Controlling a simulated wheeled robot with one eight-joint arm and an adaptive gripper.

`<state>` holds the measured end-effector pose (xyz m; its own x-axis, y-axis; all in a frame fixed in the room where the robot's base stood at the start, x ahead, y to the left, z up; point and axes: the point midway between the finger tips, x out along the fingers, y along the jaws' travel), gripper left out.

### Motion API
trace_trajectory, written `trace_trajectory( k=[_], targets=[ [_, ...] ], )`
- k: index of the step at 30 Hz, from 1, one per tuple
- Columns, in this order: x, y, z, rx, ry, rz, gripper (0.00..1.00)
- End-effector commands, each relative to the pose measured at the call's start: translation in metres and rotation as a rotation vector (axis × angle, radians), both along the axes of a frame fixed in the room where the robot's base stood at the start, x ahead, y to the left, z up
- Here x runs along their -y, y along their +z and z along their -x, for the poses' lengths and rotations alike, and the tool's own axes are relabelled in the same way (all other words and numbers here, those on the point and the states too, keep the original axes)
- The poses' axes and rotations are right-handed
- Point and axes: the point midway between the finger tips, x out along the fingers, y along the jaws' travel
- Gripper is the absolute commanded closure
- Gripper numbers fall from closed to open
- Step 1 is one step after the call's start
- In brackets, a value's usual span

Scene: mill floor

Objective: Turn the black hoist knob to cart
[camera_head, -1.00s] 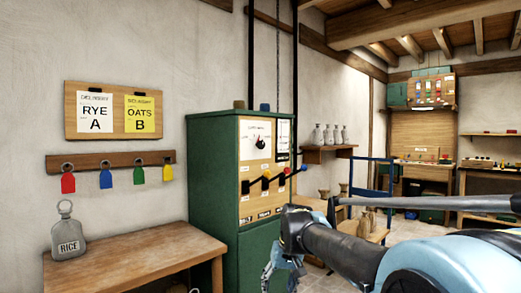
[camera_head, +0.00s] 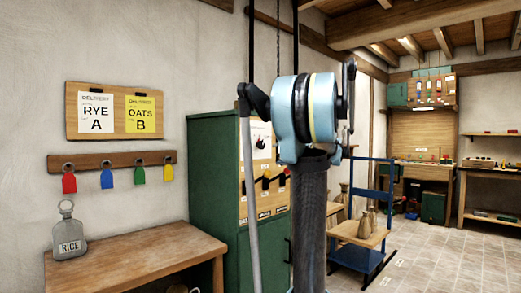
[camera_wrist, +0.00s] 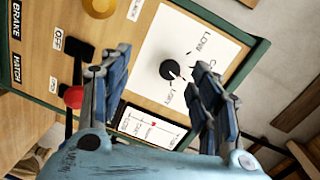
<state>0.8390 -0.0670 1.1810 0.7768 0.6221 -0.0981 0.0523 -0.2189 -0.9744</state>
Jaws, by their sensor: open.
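The black hoist knob (camera_wrist: 172,70) sits on a white dial plate (camera_wrist: 160,42) on the wooden panel face. A small red mark shows at its lower right in the wrist view. Printed words ring the dial, tilted and hard to read. In the head view the knob (camera_head: 260,144) shows small on the green cabinet (camera_head: 214,180), next to my raised arm. My gripper (camera_wrist: 163,64) is open and empty, its fingers to either side of the knob in the wrist picture. I see no contact with the knob. I cannot make out the gripper in the head view.
A red-balled lever (camera_wrist: 73,97) and a yellow knob (camera_wrist: 100,6) are left of the dial in the wrist view. A small framed card (camera_wrist: 150,126) is below it.

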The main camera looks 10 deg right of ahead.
Motion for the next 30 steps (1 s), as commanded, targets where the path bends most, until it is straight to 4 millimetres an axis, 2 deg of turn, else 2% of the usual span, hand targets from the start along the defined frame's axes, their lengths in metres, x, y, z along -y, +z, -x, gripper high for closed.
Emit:
trace_trajectory(
  k=[1, 4, 9, 14, 30],
  targets=[
    [0.013, 0.009, -0.009, 0.018, -0.017, -0.027, 0.43],
    [0.028, 0.022, -0.018, 0.045, -0.039, -0.065, 0.43],
    [0.033, 0.029, -0.027, 0.059, -0.049, -0.086, 0.43],
    [0.021, 0.029, -0.042, 0.06, -0.047, -0.086, 0.43],
    [-0.035, 0.029, -0.118, 0.058, -0.046, -0.083, 0.43]
  ],
)
